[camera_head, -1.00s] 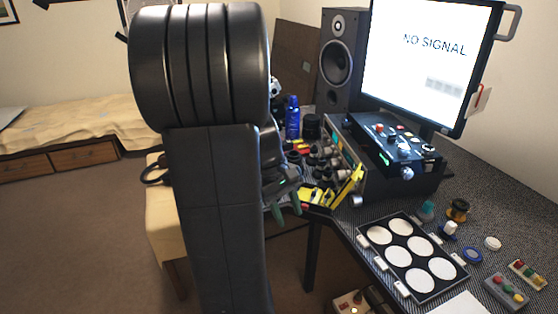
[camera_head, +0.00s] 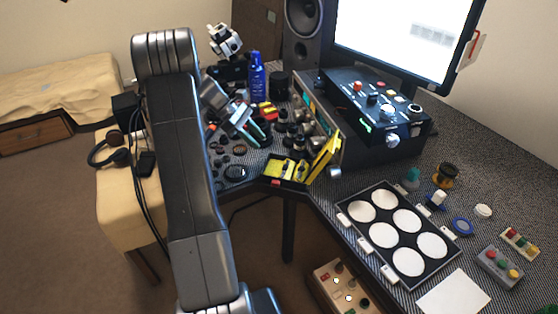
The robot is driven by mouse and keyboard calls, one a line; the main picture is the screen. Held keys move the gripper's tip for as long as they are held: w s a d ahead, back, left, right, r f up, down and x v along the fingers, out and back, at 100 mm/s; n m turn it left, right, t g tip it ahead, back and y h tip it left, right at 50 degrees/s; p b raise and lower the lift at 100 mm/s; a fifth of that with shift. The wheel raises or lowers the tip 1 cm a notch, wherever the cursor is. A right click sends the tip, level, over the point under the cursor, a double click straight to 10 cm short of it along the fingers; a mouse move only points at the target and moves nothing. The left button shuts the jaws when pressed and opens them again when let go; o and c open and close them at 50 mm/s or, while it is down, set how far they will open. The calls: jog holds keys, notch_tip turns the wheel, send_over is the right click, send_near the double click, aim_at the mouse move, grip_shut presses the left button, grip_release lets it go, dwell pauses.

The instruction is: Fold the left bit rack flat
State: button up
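A yellow bit case (camera_head: 272,182) lies at the near edge of the dark desk, with small dark and yellow parts in it. A yellow panel (camera_head: 327,152) stands tilted up at its right side. Small upright parts (camera_head: 287,168) show in its left part; I cannot tell for sure which is the left bit rack or how far it is folded. My gripper (camera_head: 257,137) is above the desk, to the upper left of the case and apart from it. Its two greenish fingers are spread, with nothing seen between them.
Several dark lens parts (camera_head: 236,172) lie left of the case. A blue bottle (camera_head: 257,82) stands behind my gripper. A black control box (camera_head: 375,105) stands right of the case. A tray with white discs (camera_head: 343,209) lies at the right. A headphone set (camera_head: 105,148) is at the left.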

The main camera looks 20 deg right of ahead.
aim_at(281, 169)
jog(key=x, duration=1.2)
